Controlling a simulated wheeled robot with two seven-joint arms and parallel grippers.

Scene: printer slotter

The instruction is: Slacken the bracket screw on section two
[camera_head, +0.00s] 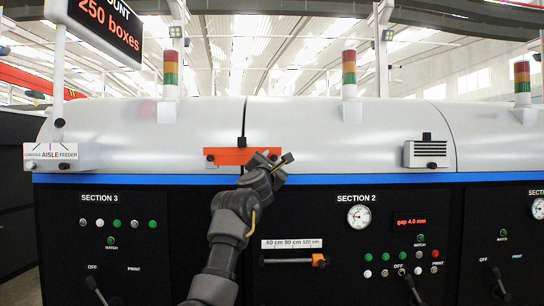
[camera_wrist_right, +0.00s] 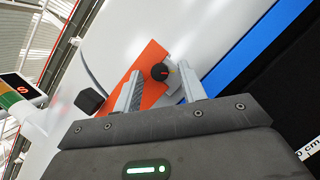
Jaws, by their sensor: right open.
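The orange bracket (camera_head: 232,156) is fixed to the white hood above the blue stripe, across the seam at the left end of section two. Its black screw knob with a red mark (camera_wrist_right: 160,71) shows in the right wrist view, near the bracket's end. My right gripper (camera_head: 275,160) is in front of the bracket's right end and hides that end in the head view. In the wrist view its two fingers (camera_wrist_right: 160,86) are apart, and the knob appears between their tips. I cannot tell whether they touch it. My left gripper is out of view.
Below is the black section two panel with a gauge (camera_head: 359,216), a red gap display (camera_head: 410,221) and several buttons. A white vented box (camera_head: 425,154) is on the hood to the right.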

